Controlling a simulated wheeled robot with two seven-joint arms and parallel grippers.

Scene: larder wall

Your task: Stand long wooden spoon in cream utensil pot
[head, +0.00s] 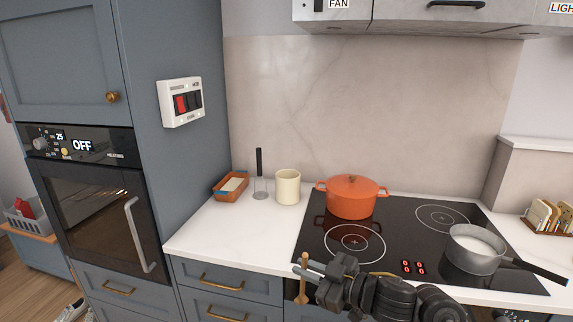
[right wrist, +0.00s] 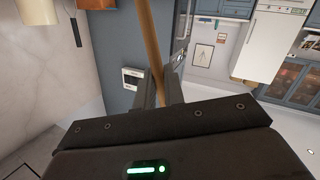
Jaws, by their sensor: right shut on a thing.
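The cream utensil pot (head: 288,188) stands upright on the white counter against the back wall, left of the hob. It also shows, cut off, at the top left of the right wrist view (right wrist: 38,12). My right gripper (head: 309,268) is shut on the long wooden spoon (head: 303,292), over the front edge of the counter, in front of the pot and apart from it. The spoon is about upright, its wider end low in the head view. In the right wrist view its shaft (right wrist: 152,50) passes between the fingers. My left gripper is out of view.
An orange lidded pot (head: 351,198) stands on the black hob just right of the cream pot. A clear holder with a black-handled utensil (head: 260,178) and a terracotta dish (head: 230,188) stand left of it. A saucepan (head: 474,250) sits at the hob's right. Counter in front is clear.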

